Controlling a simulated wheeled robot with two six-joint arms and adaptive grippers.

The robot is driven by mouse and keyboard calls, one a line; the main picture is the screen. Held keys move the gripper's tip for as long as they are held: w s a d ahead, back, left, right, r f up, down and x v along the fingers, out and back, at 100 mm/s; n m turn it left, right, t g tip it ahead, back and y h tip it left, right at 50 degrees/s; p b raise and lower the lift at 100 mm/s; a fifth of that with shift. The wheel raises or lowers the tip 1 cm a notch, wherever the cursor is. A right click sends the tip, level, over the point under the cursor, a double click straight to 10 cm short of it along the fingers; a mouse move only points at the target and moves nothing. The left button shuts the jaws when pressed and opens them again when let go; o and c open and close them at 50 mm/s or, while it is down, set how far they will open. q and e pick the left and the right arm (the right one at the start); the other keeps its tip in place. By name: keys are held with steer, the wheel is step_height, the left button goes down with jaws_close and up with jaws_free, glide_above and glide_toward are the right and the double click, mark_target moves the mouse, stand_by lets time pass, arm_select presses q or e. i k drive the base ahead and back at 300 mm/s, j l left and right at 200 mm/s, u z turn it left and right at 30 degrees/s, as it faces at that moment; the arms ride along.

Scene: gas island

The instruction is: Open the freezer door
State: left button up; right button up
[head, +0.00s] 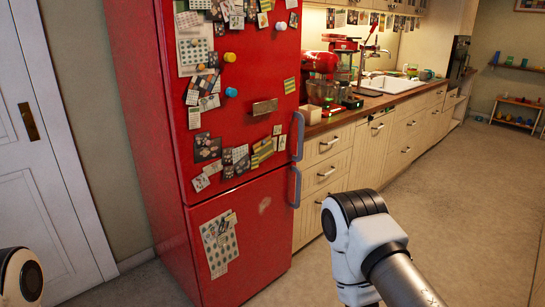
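A tall red fridge-freezer (138,95) stands left of the middle in the head view. Its larger upper door (260,90) is covered with papers, photos and magnets. Its lower door (262,225) carries a sheet of stickers. Both doors look shut. A blue-grey handle (298,136) sits at the right edge of the upper door, and a similar handle (295,187) at the right edge of the lower door. My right arm reaches in from the bottom right, apart from the fridge. Part of my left arm shows at the bottom left corner. Neither gripper's fingers can be seen.
A wooden counter (330,124) with cream drawers runs back from the fridge's right side, holding a red mixer (320,75) and a sink (390,84). A white door (35,160) is at left. The floor (450,200) on the right is clear.

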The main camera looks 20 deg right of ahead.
mark_target(241, 236)
steer(key=i+l+z, duration=0.25)
steer(key=z, duration=0.2)
steer(key=i+l+z, duration=0.15)
steer(key=i+z, duration=0.6)
steer(key=z, duration=0.15)
steer(key=i+j+z, duration=0.1)
steer(key=i+z, duration=0.35)
steer(key=i+j+z, duration=0.2)
steer(key=z, duration=0.25)
steer(key=i+l+u, duration=0.3)
steer(key=i, duration=0.2)
steer(key=i+l+u, duration=0.3)
steer(key=i+u, duration=0.15)
steer(key=u, duration=0.7)
